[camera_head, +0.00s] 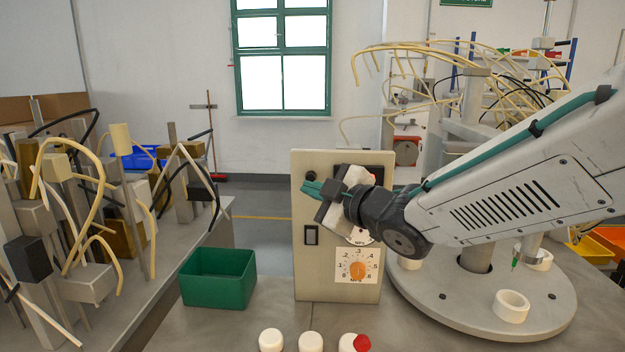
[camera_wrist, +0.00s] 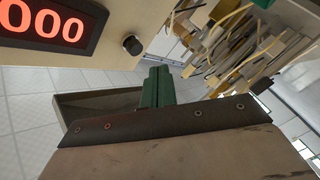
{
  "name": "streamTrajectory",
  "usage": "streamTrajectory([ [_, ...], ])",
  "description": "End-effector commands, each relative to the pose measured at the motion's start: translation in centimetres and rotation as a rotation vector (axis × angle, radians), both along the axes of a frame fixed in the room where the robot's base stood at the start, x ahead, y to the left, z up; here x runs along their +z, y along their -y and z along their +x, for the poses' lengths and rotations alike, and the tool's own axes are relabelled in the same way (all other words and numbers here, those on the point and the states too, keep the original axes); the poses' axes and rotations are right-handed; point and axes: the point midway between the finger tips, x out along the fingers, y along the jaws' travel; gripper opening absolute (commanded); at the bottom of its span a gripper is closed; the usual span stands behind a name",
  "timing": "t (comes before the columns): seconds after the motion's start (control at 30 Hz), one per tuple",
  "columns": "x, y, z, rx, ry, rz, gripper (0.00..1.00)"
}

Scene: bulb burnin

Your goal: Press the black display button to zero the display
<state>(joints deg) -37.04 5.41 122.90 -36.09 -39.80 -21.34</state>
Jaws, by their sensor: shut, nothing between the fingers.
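The beige control panel (camera_head: 318,278) stands upright on the bench in the head view. Its black display button (camera_head: 310,175) is a small round knob near the upper left. In the wrist view the button (camera_wrist: 132,44) sticks out of the panel to the right of the display (camera_wrist: 45,24), which shows red zeros. My gripper (camera_head: 308,188) is in front of the panel with its green fingers shut and empty. In the head view the fingertips lie just below the button. In the wrist view the fingers (camera_wrist: 157,80) are beside it, with a visible gap. My gripper hides part of the panel.
Below the button is a dark rocker switch (camera_head: 311,235), and to its right an orange knob (camera_head: 357,270). A green bin (camera_head: 218,279) stands left of the panel. White round caps (camera_head: 311,341) lie in front. A round turntable (camera_head: 480,301) with white sockets is at right.

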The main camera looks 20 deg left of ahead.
Motion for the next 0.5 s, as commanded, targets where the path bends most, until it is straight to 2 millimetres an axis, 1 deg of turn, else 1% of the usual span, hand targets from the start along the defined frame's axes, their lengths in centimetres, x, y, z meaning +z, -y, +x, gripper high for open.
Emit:
streamTrajectory([
  [0.03, 0.0, 0.1, -0.6, 0.001, 0.0, -0.001, 0.0],
  [0.23, 0.0, 0.6, -2.4, 0.001, 0.0, 0.0, 0.0],
  [0.37, 0.0, 0.7, -3.0, -0.001, 0.0, -0.001, 0.0],
  [0.5, -0.1, 0.8, -3.0, -0.001, 0.0, -0.001, 0.0],
])
